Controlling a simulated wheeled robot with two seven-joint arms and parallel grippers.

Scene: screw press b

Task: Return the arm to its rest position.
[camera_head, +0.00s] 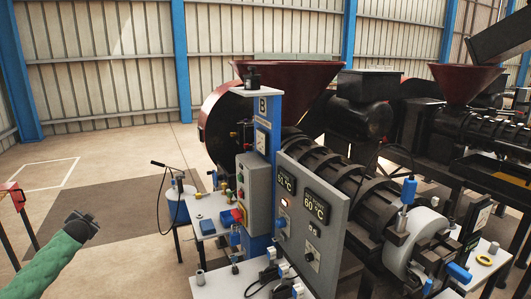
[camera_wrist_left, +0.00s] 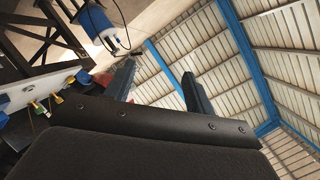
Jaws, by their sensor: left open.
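My left arm, in a green sleeve, comes in at the lower left of the head view. Its dark left gripper (camera_head: 82,226) is over open floor, left of the press and apart from everything. In the left wrist view the two fingers of the left gripper (camera_wrist_left: 159,70) stand apart with nothing between them, so it is open and empty. My right arm and gripper are not in view.
Screw press B (camera_head: 325,170) stands at centre with a red hopper (camera_head: 300,74) and a grey control panel (camera_head: 312,205). A blue and white container (camera_head: 178,188) stands left of it. A red-topped stand (camera_head: 12,196) is at the far left. The floor between is free.

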